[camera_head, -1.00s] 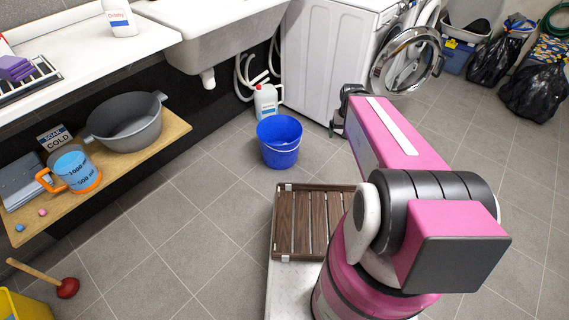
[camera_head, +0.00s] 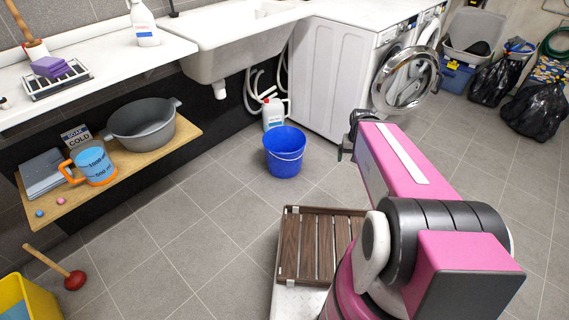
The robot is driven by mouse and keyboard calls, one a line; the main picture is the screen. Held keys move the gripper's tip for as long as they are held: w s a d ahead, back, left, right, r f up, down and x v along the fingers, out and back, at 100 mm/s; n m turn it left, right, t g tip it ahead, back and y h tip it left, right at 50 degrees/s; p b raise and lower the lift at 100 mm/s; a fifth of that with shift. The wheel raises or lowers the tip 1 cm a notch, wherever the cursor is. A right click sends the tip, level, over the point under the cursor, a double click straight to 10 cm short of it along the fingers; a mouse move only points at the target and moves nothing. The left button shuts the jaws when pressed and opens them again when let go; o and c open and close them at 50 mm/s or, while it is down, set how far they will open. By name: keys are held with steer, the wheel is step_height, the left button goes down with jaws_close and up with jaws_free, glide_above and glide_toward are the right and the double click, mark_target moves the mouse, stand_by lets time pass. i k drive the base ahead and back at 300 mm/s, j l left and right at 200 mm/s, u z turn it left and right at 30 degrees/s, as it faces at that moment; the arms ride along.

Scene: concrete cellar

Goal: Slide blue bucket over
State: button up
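The blue bucket (camera_head: 285,153) stands upright on the grey tiled floor, in front of the sink and left of the washing machine. Its wire handle hangs down at the front. My gripper (camera_head: 343,151) is at the end of the pink arm, to the right of the bucket and apart from it. Most of the gripper is hidden behind the arm, so its fingers cannot be made out clearly.
A white bottle (camera_head: 274,113) stands just behind the bucket. A washing machine (camera_head: 336,75) with its round door open is behind my arm. A slatted wooden rack (camera_head: 307,246) lies in front. A plunger (camera_head: 73,279) lies left; floor between is clear.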

mark_target(286, 146)
steer(key=i+j, duration=0.1)
steer(key=j, duration=0.5)
steer(key=i+j, duration=0.1)
steer(key=j, duration=0.45)
steer(key=i+j+z, duration=0.1)
steer(key=j, duration=0.5)
steer(key=i+j, duration=0.1)
steer(key=j, duration=0.45)
